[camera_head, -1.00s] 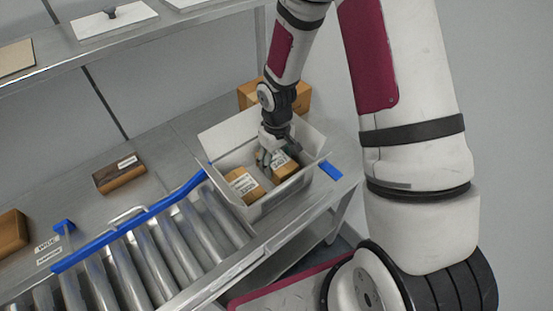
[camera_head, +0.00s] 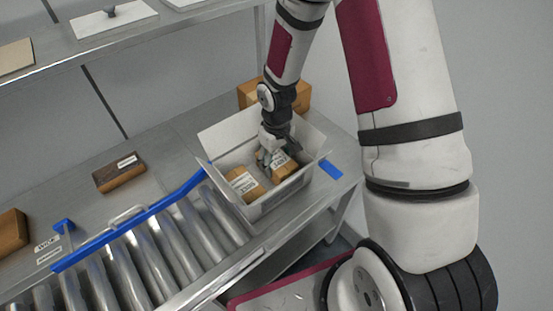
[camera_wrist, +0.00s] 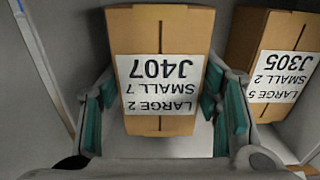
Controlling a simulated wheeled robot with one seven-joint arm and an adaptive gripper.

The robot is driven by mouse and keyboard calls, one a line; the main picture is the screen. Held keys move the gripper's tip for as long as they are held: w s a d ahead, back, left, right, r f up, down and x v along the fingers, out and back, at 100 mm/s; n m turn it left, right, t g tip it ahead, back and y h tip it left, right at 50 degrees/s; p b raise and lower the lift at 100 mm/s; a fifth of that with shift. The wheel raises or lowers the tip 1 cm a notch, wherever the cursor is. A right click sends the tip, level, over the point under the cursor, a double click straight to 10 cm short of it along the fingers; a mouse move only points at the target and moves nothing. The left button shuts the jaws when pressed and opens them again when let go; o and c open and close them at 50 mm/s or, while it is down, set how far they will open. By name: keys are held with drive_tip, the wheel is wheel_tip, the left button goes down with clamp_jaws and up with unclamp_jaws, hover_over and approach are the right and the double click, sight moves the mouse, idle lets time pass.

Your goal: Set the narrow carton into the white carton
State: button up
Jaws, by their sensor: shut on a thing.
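The white carton (camera_head: 230,137) stands open on the metal table with its flaps spread. Two brown cartons are within its walls. My gripper (camera_head: 271,157) reaches down into it and is shut on the right-hand one, a narrow carton (camera_head: 286,167). In the wrist view this held carton (camera_wrist: 160,95) is labelled J407, large 2, small 7, with teal finger pads on both sides. The other brown carton (camera_head: 244,185), labelled J305 in the wrist view (camera_wrist: 278,62), sits beside it with a gap. Whether the held carton's underside touches the floor is hidden.
A roller conveyor (camera_head: 150,250) with a blue rail (camera_head: 130,222) runs at the front left. A dark brown box (camera_head: 119,173) lies on the table to the left, and another box (camera_head: 12,232) is at the left edge. A brown box (camera_head: 303,97) stands behind the white carton.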

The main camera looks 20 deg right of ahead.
drive_tip(key=shift+f+b, duration=0.35)
drive_tip(key=shift+f, duration=0.45)
idle(0.4)
drive_tip(key=o, duration=1.4)
drive_tip(key=shift+o, duration=0.4)
drive_tip(key=shift+o, duration=1)
drive_tip(key=shift+r+p, duration=2.6)
drive_tip(key=shift+r, duration=3.45)
